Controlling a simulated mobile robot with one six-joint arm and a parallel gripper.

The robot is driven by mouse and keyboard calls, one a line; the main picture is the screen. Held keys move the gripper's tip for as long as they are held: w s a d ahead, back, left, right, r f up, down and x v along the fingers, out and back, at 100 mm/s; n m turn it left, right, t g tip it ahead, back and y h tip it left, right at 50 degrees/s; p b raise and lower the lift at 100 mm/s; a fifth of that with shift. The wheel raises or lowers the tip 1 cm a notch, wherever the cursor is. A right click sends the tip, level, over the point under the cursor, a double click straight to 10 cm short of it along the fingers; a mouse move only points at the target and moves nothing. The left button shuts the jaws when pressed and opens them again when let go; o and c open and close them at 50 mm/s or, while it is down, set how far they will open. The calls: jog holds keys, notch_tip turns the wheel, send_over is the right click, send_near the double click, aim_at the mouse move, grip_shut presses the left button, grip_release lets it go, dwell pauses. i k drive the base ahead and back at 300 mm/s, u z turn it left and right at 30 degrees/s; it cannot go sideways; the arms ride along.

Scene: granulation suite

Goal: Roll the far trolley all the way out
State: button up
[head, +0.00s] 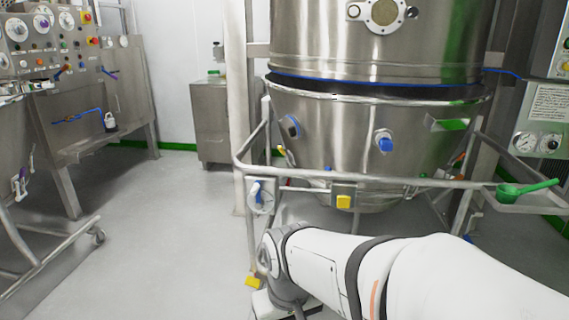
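A steel trolley with a tubular rail (400,181) stands in front of me, right of centre. A conical steel bowl (335,130) sits within its frame, under a large steel cylinder (390,40). A dark gap and a blue line run between bowl and cylinder. The rail carries a yellow block (344,202) and a round white fitting with a blue part (260,194). My white arm crosses the lower right, in front of the trolley's lower part. Its wrist bends down towards the bottom edge, and my gripper's fingers do not show. The trolley's wheels are mostly hidden.
A steel control console (50,100) stands at the left, with a wheeled steel frame (45,262) below it. A steel cabinet (212,120) stands at the back wall. A green scoop (527,190) lies at the right. The grey floor (165,230) between console and trolley is clear.

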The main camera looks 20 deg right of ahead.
aim_at(544, 201)
jog(key=z, duration=0.35)
jog(key=i, duration=0.7)
jog(key=z, duration=0.65)
jog(key=k, duration=0.95)
jog(key=z, duration=0.15)
jog(key=i, duration=0.95)
jog(key=u, duration=0.05)
